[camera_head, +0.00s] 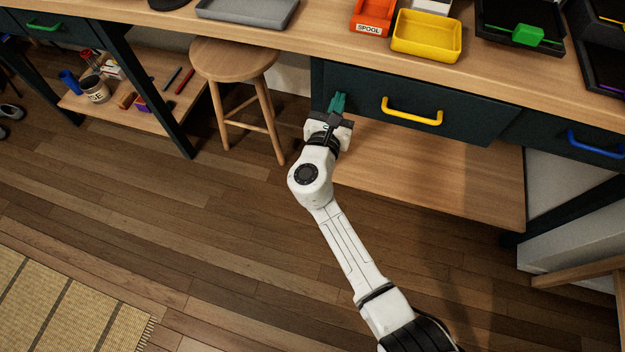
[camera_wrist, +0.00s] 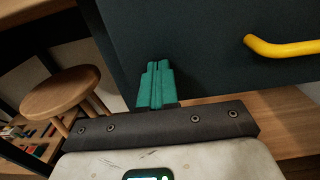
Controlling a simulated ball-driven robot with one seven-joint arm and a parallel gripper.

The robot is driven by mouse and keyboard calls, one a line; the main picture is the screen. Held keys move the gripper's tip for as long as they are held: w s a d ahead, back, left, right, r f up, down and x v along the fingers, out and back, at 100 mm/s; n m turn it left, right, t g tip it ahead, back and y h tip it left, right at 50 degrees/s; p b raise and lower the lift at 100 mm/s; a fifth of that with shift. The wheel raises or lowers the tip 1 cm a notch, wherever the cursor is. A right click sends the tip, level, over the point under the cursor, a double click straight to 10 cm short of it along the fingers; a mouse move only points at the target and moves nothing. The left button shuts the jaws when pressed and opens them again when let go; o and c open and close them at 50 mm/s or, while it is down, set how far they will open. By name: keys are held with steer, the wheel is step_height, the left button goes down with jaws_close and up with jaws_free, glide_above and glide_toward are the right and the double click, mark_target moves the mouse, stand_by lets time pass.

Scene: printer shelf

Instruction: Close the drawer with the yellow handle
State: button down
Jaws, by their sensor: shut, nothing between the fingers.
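The dark green drawer (camera_head: 405,88) with the yellow handle (camera_head: 411,113) is under the workbench top, right of centre in the head view. It stands out somewhat from under the bench top; I cannot tell exactly how far. My gripper (camera_head: 338,102) is shut and empty, with green fingers at the left part of the drawer front, left of the handle. In the wrist view the fingers (camera_wrist: 157,84) are together in front of the drawer front (camera_wrist: 190,50). I cannot tell whether they touch it. The yellow handle (camera_wrist: 283,47) is to their right.
A wooden stool (camera_head: 234,60) stands left of the drawer. A lower shelf (camera_head: 440,170) lies below it. A blue-handled drawer (camera_head: 570,135) is at right, a green-handled drawer (camera_head: 40,28) at far left. A yellow tray (camera_head: 428,52) sits above. Floor at left is free.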

mark_target(345, 86)
steer(key=b+x, duration=0.2)
steer(key=x, duration=0.3)
steer(key=shift+r, duration=0.1)
steer(key=shift+w+d+r, duration=0.1)
steer(key=shift+d, duration=0.05)
